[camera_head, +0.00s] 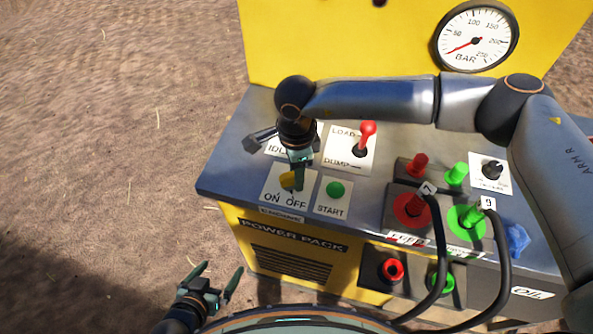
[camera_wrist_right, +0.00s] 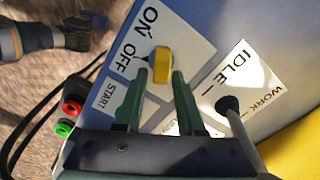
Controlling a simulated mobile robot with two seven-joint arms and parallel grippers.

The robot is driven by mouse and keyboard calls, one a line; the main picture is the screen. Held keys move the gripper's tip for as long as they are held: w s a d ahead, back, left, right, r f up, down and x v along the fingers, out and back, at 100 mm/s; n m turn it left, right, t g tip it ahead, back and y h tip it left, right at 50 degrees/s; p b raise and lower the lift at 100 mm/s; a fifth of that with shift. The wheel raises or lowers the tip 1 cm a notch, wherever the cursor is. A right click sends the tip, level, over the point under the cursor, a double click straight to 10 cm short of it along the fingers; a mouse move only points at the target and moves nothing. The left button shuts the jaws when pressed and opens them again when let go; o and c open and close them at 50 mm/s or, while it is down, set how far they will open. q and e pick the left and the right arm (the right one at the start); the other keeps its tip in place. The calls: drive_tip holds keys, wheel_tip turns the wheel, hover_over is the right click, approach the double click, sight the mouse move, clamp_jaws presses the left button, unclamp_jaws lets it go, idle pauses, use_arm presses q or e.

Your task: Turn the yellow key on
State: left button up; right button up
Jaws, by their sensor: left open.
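The yellow key (camera_head: 288,180) sits on the white ON/OFF plate at the left front of the control panel. My right gripper (camera_head: 299,186) points down at it and partly covers it in the head view. In the right wrist view the yellow key (camera_wrist_right: 161,66) stands between the two green fingertips (camera_wrist_right: 160,77). The fingers are apart, one on each side, very close to the key. I cannot tell whether they press on it. My left gripper (camera_head: 221,270) is open and empty over the ground, left of the power pack.
The green START button (camera_head: 336,189) is just right of the key. The IDLE/WORK lever (camera_head: 252,143) and the red LOAD/DUMP lever (camera_head: 367,134) stand behind. Red and green hose couplings with black hoses (camera_head: 502,262) are at the right. A pressure gauge (camera_head: 475,38) is on the yellow back wall.

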clamp_jaws()
